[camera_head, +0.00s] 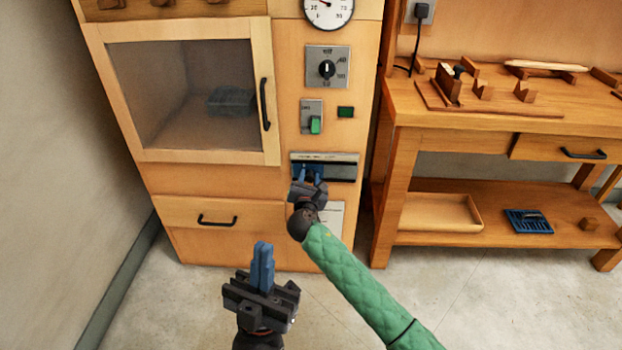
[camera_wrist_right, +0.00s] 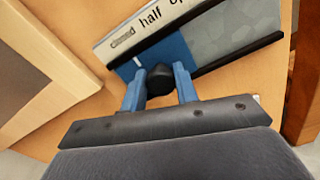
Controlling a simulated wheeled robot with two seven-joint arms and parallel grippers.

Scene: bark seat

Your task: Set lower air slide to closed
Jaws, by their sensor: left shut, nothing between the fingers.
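The lower air slide (camera_head: 343,172) is a horizontal slot with a label strip, low on the wooden cabinet front. In the right wrist view its blue plate (camera_wrist_right: 168,50) sits toward the left end of the track, with a grey stretch (camera_wrist_right: 235,35) to its right. A black knob (camera_wrist_right: 160,78) stands out from the blue plate. My right gripper (camera_wrist_right: 160,82) has its blue fingers on both sides of the knob, seemingly touching it; in the head view it (camera_head: 310,174) partly covers the slide. My left gripper (camera_head: 263,248) is shut and empty, low in front of the cabinet.
Above the slide are a green switch (camera_head: 315,124), a rotary dial (camera_head: 327,69) and a gauge (camera_head: 329,8). A windowed door (camera_head: 185,156) is to the left, with a drawer (camera_head: 190,214) below. A workbench (camera_head: 440,115) stands close on the right.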

